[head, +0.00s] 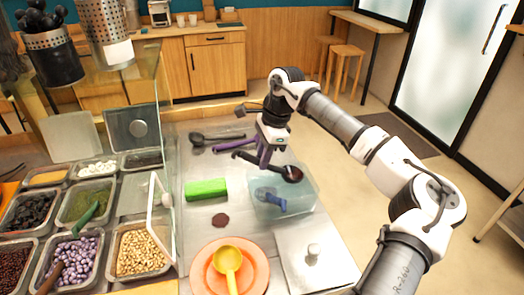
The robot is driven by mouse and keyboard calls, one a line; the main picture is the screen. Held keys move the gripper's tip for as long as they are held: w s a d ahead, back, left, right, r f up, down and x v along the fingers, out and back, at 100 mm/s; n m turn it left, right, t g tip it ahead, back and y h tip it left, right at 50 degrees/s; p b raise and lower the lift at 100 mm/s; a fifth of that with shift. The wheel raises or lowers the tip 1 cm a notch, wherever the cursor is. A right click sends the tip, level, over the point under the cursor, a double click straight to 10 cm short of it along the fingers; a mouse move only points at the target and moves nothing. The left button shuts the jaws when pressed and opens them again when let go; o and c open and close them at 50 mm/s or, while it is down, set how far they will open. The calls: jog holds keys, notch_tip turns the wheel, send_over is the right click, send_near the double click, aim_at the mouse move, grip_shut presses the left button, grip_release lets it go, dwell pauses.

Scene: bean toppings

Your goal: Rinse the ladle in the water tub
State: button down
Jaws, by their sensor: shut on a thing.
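A green block (206,189) and a dark red spot (220,220) are left of the tub. Another dark ladle (218,137) lies behind. A yellow ladle (228,261) rests on an orange plate (262,275) in front. Topping trays (140,268) stand left behind a clear panel.

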jog(key=shift+h, duration=0.3)
jog(key=b+x, duration=0.1)
jog(key=x, duration=0.1)
jog(key=b+x, duration=0.2)
jog(key=x, duration=0.1)
jog(key=shift+w+d+f, duration=0.1)
jog(key=shift+d+f, duration=0.15)
jog(key=shift+f, duration=0.1)
jog(key=shift+a+f+t+h+b, duration=0.3)
jog(key=shift+f+h+b, duration=0.3)
jog(key=shift+f+b, duration=0.1)
